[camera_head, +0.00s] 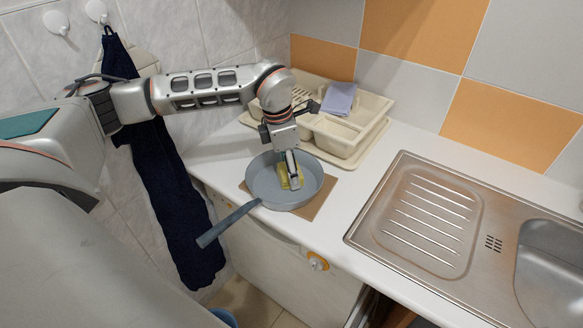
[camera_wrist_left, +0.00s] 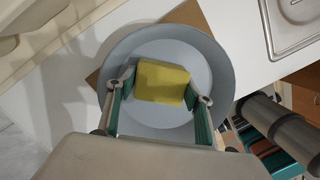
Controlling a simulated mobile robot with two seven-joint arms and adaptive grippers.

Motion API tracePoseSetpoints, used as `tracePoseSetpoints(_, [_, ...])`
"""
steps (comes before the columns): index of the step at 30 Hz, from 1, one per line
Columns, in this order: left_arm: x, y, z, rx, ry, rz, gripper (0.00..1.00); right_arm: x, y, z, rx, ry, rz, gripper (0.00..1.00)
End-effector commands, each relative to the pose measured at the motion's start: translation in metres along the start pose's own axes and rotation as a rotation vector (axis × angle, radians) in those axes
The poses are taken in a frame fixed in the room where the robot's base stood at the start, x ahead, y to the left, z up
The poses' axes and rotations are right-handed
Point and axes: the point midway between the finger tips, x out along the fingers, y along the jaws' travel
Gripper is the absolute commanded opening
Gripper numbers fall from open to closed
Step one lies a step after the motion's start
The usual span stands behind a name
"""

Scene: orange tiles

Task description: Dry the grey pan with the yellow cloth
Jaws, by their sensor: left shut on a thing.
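The grey pan (camera_head: 306,190) rests on a brown board on the white counter, its handle pointing to the front left past the counter edge. My left gripper (camera_head: 292,178) reaches down inside the pan and is shut on the yellow cloth (camera_head: 284,176). In the left wrist view the yellow cloth (camera_wrist_left: 161,81) is folded into a block between the two fingers, over the inside of the pan (camera_wrist_left: 212,75). Whether the cloth touches the pan bottom is hard to tell. My right gripper is in neither view.
A cream dish rack (camera_head: 350,135) with a folded purple cloth (camera_head: 339,99) stands behind the pan. A steel sink with drainer (camera_head: 440,215) lies to the right. A dark blue towel (camera_head: 165,175) hangs at the left. White counter is clear between board and sink.

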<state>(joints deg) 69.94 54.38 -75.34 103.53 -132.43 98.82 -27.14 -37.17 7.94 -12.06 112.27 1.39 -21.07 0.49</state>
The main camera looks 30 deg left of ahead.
Motion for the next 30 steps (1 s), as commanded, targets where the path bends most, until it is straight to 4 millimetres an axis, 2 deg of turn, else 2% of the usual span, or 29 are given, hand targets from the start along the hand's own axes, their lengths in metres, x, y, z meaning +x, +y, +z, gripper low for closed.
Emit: tracePoseSetpoints(30, [-0.005, -0.052, -0.062, -0.001, 0.005, -0.004, 0.34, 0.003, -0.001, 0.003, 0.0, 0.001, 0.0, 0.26])
